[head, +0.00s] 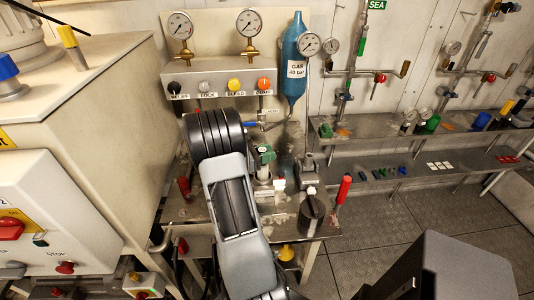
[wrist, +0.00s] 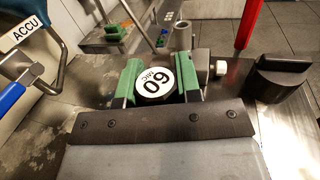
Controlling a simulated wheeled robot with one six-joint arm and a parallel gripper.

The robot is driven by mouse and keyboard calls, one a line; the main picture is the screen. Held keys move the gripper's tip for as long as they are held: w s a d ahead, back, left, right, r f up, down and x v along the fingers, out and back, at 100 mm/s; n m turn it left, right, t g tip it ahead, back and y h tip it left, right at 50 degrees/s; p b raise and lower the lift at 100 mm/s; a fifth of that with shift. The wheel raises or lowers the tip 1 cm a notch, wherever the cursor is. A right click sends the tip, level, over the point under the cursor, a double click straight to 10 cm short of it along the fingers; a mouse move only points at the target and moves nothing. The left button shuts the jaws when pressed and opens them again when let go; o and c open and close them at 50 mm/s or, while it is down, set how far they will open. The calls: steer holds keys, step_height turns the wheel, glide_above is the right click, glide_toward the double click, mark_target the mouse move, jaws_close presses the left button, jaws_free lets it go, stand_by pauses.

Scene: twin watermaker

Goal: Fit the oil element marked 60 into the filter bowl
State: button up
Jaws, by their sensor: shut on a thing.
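In the wrist view my gripper (wrist: 157,84) is shut on the oil element marked 60 (wrist: 154,84). The element has a dark rim and a white round top with black print, seen upside down, and sits between the green fingers. In the head view my arm hides most of the gripper; a green part (head: 266,154) shows beside the arm, above the bench. I cannot clearly make out the filter bowl; a grey fitting with a white knob (wrist: 220,68) stands right beside the fingers. Whether the element is inside a bowl is hidden.
A black cylinder with a raised bar on top (wrist: 281,78) stands to the right on the metal bench (wrist: 270,140). A red-handled tool (head: 344,188) rises near it. A blue-handled valve (wrist: 12,96) is at left. Gauges and a blue gas bottle (head: 294,55) are behind.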

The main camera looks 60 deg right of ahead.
mark_target(267, 166)
steer(key=shift+f+b, duration=1.9)
steer(key=shift+f, duration=1.1)
steer(key=o, duration=0.9)
steer(key=shift+c, duration=0.2)
steer(key=v, duration=1.3)
steer(key=shift+w+a+b, duration=0.15)
steer(key=shift+a+b, duration=0.2)
steer(key=shift+r, duration=0.25)
